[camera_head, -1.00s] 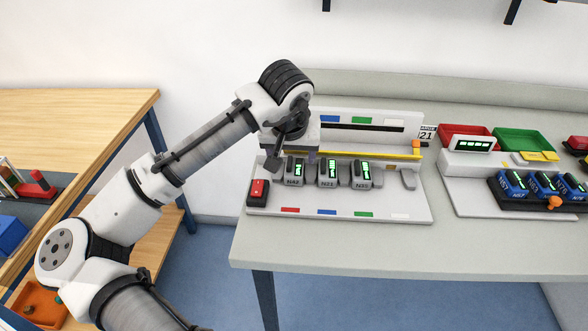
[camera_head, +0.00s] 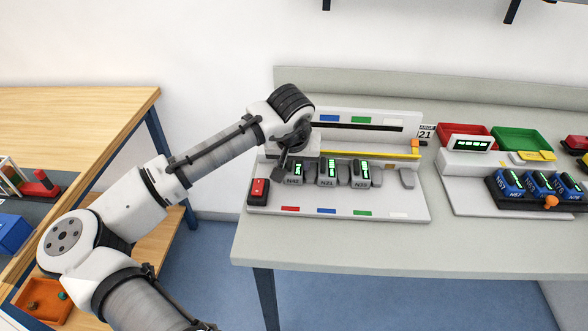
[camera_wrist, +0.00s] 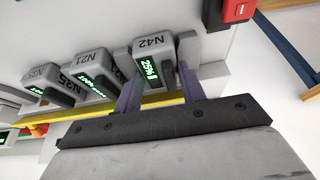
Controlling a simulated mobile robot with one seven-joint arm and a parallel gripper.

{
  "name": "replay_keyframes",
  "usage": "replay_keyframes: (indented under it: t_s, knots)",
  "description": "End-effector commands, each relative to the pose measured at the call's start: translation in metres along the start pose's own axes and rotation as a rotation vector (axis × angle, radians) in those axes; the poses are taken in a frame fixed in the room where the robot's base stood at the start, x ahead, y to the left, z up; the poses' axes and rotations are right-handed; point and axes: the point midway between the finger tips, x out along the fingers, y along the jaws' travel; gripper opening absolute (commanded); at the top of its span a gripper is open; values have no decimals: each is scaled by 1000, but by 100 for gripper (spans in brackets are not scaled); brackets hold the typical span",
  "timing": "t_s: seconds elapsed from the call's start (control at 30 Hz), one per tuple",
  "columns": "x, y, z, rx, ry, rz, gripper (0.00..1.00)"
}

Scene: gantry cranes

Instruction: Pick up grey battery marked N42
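The grey battery marked N42 (camera_head: 293,181) stands in the left slot of the white charging rack (camera_head: 390,211). It has a green lit display, which reads 25% in the wrist view (camera_wrist: 154,43). My gripper (camera_wrist: 160,88) is at this battery, with one purple-grey finger on each side of it. The fingers are apart, and I cannot tell whether they touch its sides. In the head view my wrist hides most of the gripper and the battery's upper back.
Grey batteries N21 (camera_head: 327,182) and one to its right (camera_head: 361,182) stand close beside it in the rack. A red switch block (camera_head: 258,192) is at the left. A second rack holds blue batteries (camera_head: 541,185). Red (camera_head: 462,130) and green (camera_head: 522,140) trays stand behind.

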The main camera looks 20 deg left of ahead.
Motion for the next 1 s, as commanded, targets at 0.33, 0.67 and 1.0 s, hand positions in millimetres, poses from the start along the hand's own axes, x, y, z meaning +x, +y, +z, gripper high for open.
replay_keyframes:
  t_s: [0.33,0.67,1.0]
  knots:
    - [0,0,0,0,1,0,12]
    - [-16,0,1,0,4,0,12]
    - [-65,1,-19,0,3,1,12]
